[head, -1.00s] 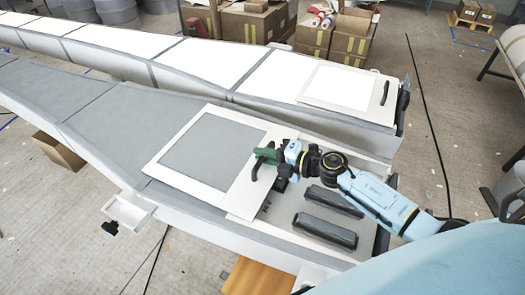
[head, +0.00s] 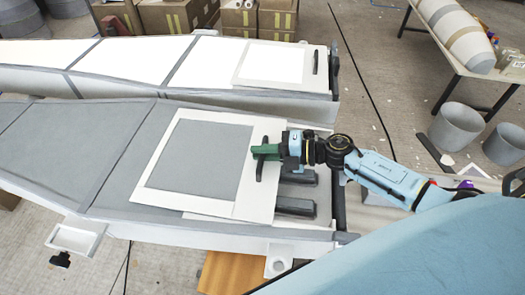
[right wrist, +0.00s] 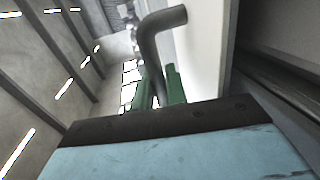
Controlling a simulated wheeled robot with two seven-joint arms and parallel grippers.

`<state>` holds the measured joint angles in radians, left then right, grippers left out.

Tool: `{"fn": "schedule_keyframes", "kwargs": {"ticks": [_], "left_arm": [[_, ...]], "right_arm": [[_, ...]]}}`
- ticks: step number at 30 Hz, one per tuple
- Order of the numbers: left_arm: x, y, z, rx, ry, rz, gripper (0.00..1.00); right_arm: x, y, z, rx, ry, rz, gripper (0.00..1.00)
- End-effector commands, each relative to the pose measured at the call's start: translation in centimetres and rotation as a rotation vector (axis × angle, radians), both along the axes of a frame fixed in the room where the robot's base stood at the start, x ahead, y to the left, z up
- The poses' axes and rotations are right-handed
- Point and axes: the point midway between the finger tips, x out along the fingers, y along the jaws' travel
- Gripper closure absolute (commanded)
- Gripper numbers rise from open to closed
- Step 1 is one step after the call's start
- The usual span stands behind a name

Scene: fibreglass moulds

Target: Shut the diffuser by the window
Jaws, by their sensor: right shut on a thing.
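A flat sliding panel with a grey middle and a pale frame (head: 160,174), seemingly the diffuser, lies on top of the near long box (head: 110,165) in the head view. It has a dark upright handle (head: 261,174) at its right edge. My right gripper (head: 264,152) reaches in from the right with its green fingers shut on this handle. In the right wrist view the bent dark handle (right wrist: 152,55) passes between the green fingers (right wrist: 160,88). Right of the panel an opening shows with dark bars (head: 296,207), partly covered. My left gripper is out of view. No window shows.
A second long box with white panels (head: 130,57) runs behind, its framed panel (head: 245,78) at its right end. Cartons (head: 180,15) stand beyond it. A table (head: 440,55) and grey bins (head: 456,127) are at the right. Floor between is open, crossed by a cable.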

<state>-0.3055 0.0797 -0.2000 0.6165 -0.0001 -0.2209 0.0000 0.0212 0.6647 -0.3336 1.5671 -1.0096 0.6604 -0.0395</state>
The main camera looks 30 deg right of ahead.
Motion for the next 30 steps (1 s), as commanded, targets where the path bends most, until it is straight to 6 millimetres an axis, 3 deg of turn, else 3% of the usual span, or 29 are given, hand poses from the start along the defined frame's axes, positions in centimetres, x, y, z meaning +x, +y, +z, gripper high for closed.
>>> {"fn": "schedule_keyframes", "kwargs": {"ticks": [4,5,6,16,30], "left_arm": [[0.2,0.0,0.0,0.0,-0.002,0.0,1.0],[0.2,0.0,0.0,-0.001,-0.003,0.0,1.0],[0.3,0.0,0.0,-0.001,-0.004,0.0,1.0],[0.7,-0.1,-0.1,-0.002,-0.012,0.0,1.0],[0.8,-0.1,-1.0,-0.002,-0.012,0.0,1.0]], "right_arm": [[0.0,0.0,0.0,-0.001,-0.001,-0.001,1.0],[0.0,-0.1,0.0,-0.001,-0.001,-0.001,0.82],[0.0,-0.1,0.0,0.0,0.0,-0.001,0.81],[-0.4,-0.6,0.0,-0.001,0.0,-0.003,0.81],[-4.2,-5.7,1.3,0.0,0.001,-0.001,0.81]]}}
